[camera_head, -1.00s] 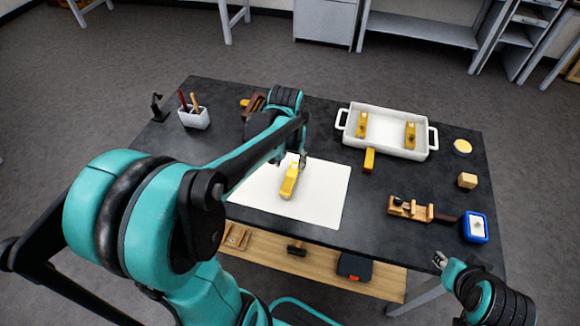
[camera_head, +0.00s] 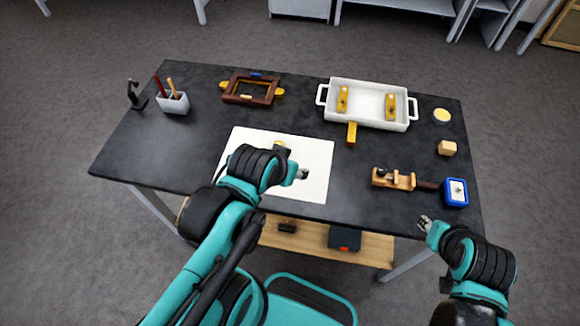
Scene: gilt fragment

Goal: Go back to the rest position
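My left arm reaches in from the lower left. Its gripper (camera_head: 292,162) is over the white sheet (camera_head: 318,155) on the dark table. A small part of a yellow piece (camera_head: 279,144) shows just past the gripper; the wrist hides the rest, so contact cannot be told. The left fingers are mostly hidden, so their opening is unclear. My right gripper (camera_head: 426,223) is at the table's front right edge, short of the wooden tool (camera_head: 393,179). Its fingers are too small to tell open from shut.
A white tray (camera_head: 322,110) holds two yellow pieces, with another yellow block (camera_head: 351,134) before it. A brown frame (camera_head: 250,88), a pen cup (camera_head: 173,102) and a black stand (camera_head: 135,95) are at the back left. A blue container (camera_head: 456,192) and a wooden block (camera_head: 447,148) are right.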

